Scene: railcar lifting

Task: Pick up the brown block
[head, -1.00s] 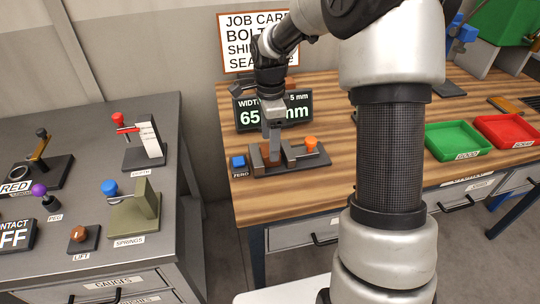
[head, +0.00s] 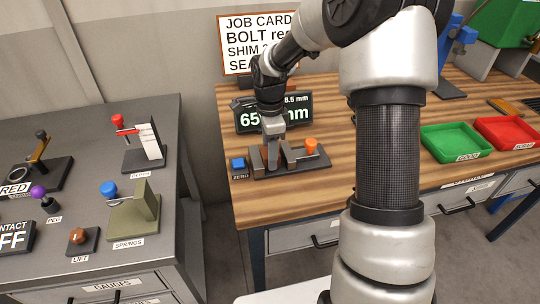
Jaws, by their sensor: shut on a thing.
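The brown block (head: 264,153) is a small piece in the dark measuring fixture (head: 300,164) on the wooden bench. It is partly hidden by my gripper and the fixture's grey uprights. My gripper (head: 273,150) points down into the fixture from above, its fingers at the block. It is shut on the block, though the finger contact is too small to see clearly. I cannot tell whether the block is clear of the fixture's base.
An orange knob (head: 310,145) stands on the fixture's right side. A blue ZERO button (head: 238,163) is on its left. A width display (head: 300,110) stands behind, partly covered by my arm. Green (head: 455,140) and red (head: 505,132) trays lie at right. The bench front is clear.

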